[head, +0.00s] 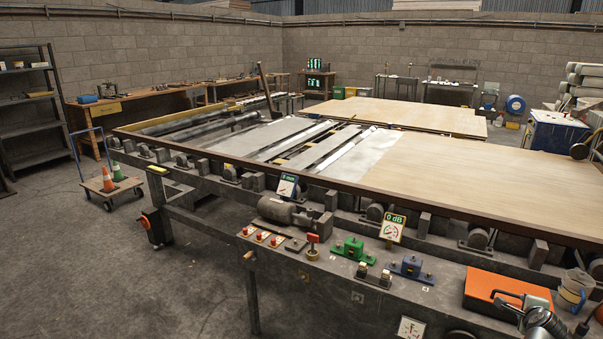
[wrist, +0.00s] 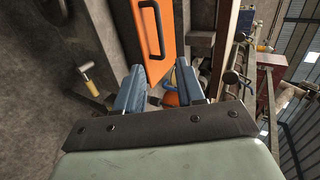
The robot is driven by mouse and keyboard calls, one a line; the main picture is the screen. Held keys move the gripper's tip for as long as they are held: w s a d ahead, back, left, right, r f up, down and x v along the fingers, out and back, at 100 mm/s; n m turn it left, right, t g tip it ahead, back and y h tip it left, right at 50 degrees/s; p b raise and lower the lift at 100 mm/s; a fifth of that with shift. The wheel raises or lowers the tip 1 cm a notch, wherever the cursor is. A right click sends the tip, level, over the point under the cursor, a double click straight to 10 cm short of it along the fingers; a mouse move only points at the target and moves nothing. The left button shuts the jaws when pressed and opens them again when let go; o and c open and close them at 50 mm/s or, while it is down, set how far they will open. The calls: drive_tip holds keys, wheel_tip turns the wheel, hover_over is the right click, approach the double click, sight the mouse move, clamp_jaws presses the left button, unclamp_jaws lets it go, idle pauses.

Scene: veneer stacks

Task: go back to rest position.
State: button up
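My gripper (wrist: 159,68) shows in the wrist view with its two blue fingers apart. I see no object clamped between them; an orange and blue item shows behind the gap, partly hidden by the fingers. In the head view part of my arm shows at the bottom right corner, beside the bench edge; the fingers cannot be made out clearly there.
An orange panel (head: 508,290) with a black handle lies on the bench near my arm. A grey jug (head: 574,291) stands right of it. Green (head: 352,248) and blue (head: 411,267) fixtures sit further left.

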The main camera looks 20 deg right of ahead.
drive_tip(key=s+a+f+n+g+y, duration=0.45)
drive_tip(key=a+f+n, duration=0.25)
drive_tip(key=f+n, duration=0.4)
drive_tip(key=w+a+f+n+g+y, duration=0.1)
drive_tip(key=a+f+n+g+y, duration=0.45)
drive_tip(key=a+f, duration=1.5)
drive_tip(key=s+a+f+n+g, duration=0.1)
drive_tip(key=s+a+f+n, duration=0.2)
drive_tip(key=a, duration=0.7)
drive_tip(key=s+a+f+n+g+h, duration=0.1)
drive_tip(key=s+a+f+n+g, duration=0.1)
drive_tip(key=a+f, duration=0.4)
drive_tip(key=s+a+f+n+g, duration=0.2)
drive_tip(key=s+a+f+n, duration=0.3)
drive_tip(key=a, duration=0.9)
drive_tip(key=shift+s+h, duration=0.3)
drive_tip(key=shift+s, duration=0.4)
